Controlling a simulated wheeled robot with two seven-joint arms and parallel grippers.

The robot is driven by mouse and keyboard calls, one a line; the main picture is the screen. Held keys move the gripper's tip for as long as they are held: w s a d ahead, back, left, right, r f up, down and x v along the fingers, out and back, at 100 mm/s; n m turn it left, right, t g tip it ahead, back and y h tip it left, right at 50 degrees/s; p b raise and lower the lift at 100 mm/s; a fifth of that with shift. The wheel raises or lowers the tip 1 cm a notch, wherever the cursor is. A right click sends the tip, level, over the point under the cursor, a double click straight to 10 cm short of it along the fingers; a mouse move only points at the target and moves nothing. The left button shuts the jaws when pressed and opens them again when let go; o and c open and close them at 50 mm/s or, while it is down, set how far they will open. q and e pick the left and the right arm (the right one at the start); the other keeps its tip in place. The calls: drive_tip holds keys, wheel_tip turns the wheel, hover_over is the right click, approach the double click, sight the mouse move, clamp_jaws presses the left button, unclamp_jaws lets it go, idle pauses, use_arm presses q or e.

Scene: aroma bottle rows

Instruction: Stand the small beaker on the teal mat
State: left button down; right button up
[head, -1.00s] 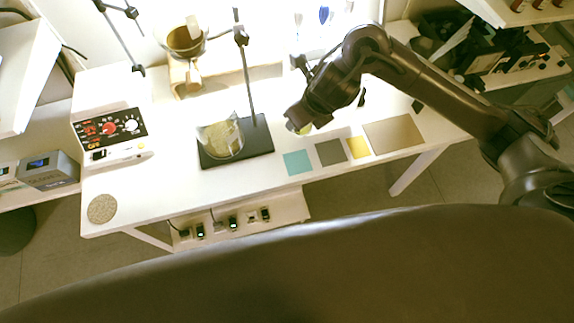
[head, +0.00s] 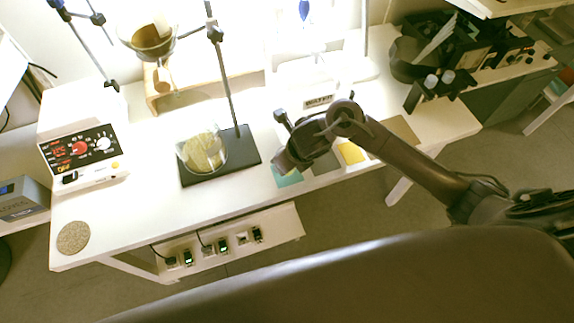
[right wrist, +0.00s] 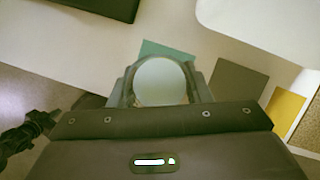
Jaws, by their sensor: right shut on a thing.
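The small beaker (right wrist: 160,80) shows as a pale round shape between the fingers of my right gripper (right wrist: 161,92) in the right wrist view. The gripper is shut on it. The teal mat (right wrist: 168,48) shows just behind the beaker there, partly covered by it. In the head view my right gripper (head: 283,162) hangs over the teal mat (head: 288,179), hiding much of it. The beaker is mostly hidden in the head view. I cannot tell whether its base touches the mat. My left gripper is not in view.
A grey mat (head: 327,164), a yellow mat (head: 351,152) and a tan mat (head: 402,130) lie to the right. A large glass beaker (head: 203,152) stands on the black stand base (head: 247,155) to the left. The hotplate (head: 84,150) and a round cork mat (head: 73,238) are farther left.

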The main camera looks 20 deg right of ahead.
drive_tip(key=shift+f, duration=1.05)
drive_tip(key=shift+f+b, duration=0.15)
drive_tip(key=shift+b, duration=0.15)
drive_tip(key=o, duration=1.1)
drive_tip(key=shift+c, duration=0.2)
drive_tip(key=shift+r+p, duration=0.25)
drive_tip(key=shift+p, duration=0.05)
drive_tip(key=p+v, duration=0.2)
drive_tip(key=v, duration=0.9)
drive_tip(key=shift+s+r+p, duration=0.25)
drive_tip(key=shift+r+p, duration=0.05)
drive_tip(key=shift+r, duration=0.05)
